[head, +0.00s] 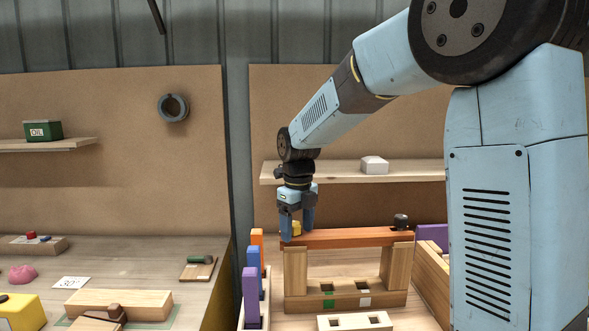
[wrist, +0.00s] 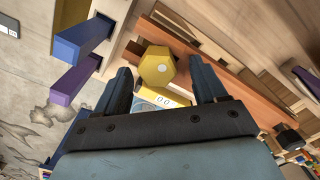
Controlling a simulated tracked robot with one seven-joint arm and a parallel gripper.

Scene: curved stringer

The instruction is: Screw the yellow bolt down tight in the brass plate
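The yellow bolt shows its six-sided head with a pale central dot in the wrist view (wrist: 155,68). In the head view the yellow bolt (head: 297,228) is partly hidden by my fingers, at the left end of the orange-brown stringer (head: 345,238). My gripper (head: 297,225) points down over that end. In the wrist view my gripper (wrist: 163,76) has its fingers wide apart, one on each side of the bolt head, with gaps visible. I cannot clearly make out the brass plate; a small yellow and pale blue marked surface (wrist: 162,99) shows below the bolt head.
The stringer rests on two wooden posts (head: 296,270). A dark knob (head: 400,221) stands at its right end. Purple (head: 251,297), blue and orange upright blocks stand close on the left. A shelf (head: 420,171) with a white box (head: 374,165) is behind.

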